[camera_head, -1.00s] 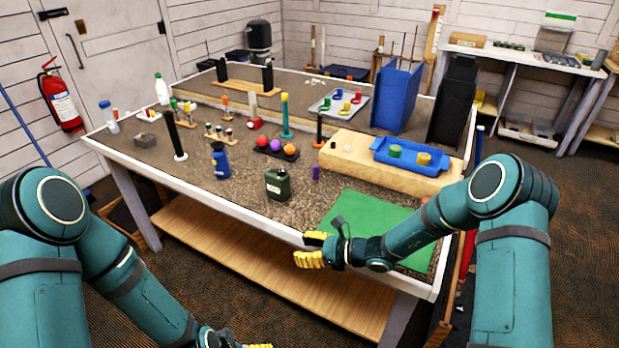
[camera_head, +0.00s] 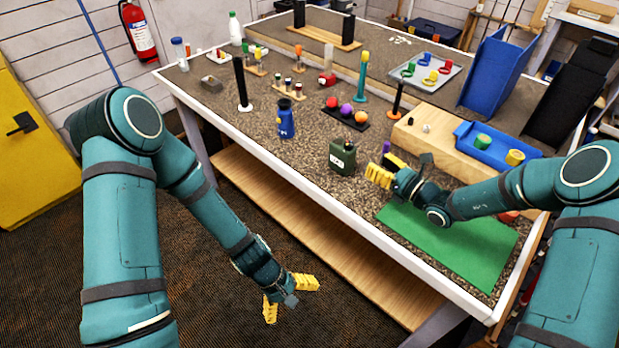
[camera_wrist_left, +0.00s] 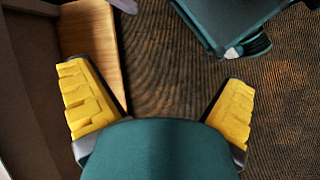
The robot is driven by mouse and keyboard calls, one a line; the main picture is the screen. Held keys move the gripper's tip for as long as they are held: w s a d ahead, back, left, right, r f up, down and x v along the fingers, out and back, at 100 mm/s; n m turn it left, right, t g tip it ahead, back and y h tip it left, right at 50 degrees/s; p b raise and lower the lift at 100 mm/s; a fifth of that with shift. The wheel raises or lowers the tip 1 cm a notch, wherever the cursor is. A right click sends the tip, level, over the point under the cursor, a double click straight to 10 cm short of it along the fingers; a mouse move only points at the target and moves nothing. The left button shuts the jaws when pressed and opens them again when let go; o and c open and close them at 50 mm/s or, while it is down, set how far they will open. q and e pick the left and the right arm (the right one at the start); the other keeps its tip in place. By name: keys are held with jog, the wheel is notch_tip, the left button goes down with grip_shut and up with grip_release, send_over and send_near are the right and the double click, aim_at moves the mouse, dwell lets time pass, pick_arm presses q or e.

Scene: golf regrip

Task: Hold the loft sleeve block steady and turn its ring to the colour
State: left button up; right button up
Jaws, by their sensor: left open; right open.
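I cannot tell for sure which item is the loft sleeve block. A small red block with a pale end (camera_head: 327,79) sits mid-table, and a grey block (camera_head: 212,84) lies at the table's left. My right gripper (camera_head: 386,168) is open and empty above the table, just right of the dark green can (camera_head: 342,158), apart from both blocks. My left gripper (camera_head: 293,299) is open and empty, low in front of the table and over the floor. Its two yellow fingers stand wide apart in the left wrist view (camera_wrist_left: 160,105), with nothing between them.
A blue bottle (camera_head: 285,120), a tall black post (camera_head: 242,85) and a tray of coloured balls (camera_head: 345,115) stand mid-table. A wooden block (camera_head: 420,130) and blue tray (camera_head: 500,155) are at right. The green mat (camera_head: 465,250) is largely bare. The table's white front edge (camera_head: 270,155) lies between my left gripper and the tabletop.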

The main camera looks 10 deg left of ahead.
pick_arm(q)
jog(key=w+d+r+n+h, duration=0.4)
jog(key=w+d+n+h, duration=0.1)
jog(key=n, duration=0.1)
jog(key=n+t, duration=1.5)
jog(key=t, duration=0.1)
send_near(337, 157)
jog(key=x, duration=1.1)
jog(key=shift+w+d+r, duration=0.1)
jog(key=c, duration=1.2)
jog(key=shift+o, duration=0.2)
